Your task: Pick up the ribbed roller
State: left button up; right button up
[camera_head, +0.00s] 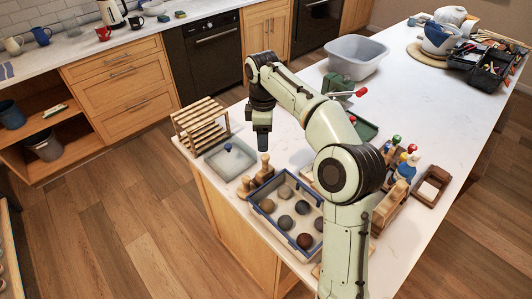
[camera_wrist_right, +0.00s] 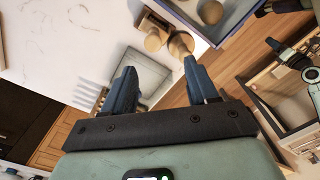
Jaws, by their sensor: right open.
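My right gripper (camera_head: 262,147) points down above the near left part of the white counter. In the right wrist view its two dark blue fingers (camera_wrist_right: 160,68) are apart with nothing between them. Two small light-wood turned pieces stand near it: one piece (camera_head: 265,172) just below the fingers in the head view, the other piece (camera_head: 244,187) to its left. They also show past the fingertips in the wrist view, one (camera_wrist_right: 154,41) beside the other (camera_wrist_right: 181,45). I cannot make out ribs, so which thing is the ribbed roller is unclear. My left gripper is not seen.
A blue-rimmed tray (camera_head: 290,241) with several round lumps lies close by. A grey tub (camera_head: 355,57) stands farther back.

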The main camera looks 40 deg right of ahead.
aim_at(265, 163)
jog(key=shift+w+d, duration=0.15)
jog(key=shift+w, duration=0.05)
jog(key=shift+d+f, duration=0.1)
jog(key=shift+f, duration=0.15)
jog(key=f, duration=0.2)
jog(key=f+b, duration=0.1)
jog(key=f, duration=0.1)
jog(key=f+b, duration=0.1)
jog(key=f, duration=0.2)
jog(key=shift+s, duration=0.3)
jog(key=shift+w+f, duration=0.2)
jog(key=shift+f, duration=0.25)
jog(key=f, duration=0.4)
jog(key=shift+w+d+f+b, duration=0.1)
jog(key=shift+d+f+b, duration=0.1)
jog(key=shift+f+b, duration=0.2)
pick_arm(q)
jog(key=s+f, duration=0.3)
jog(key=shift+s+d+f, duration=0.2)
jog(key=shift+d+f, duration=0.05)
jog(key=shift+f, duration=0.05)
pick_arm(e)
grip_shut()
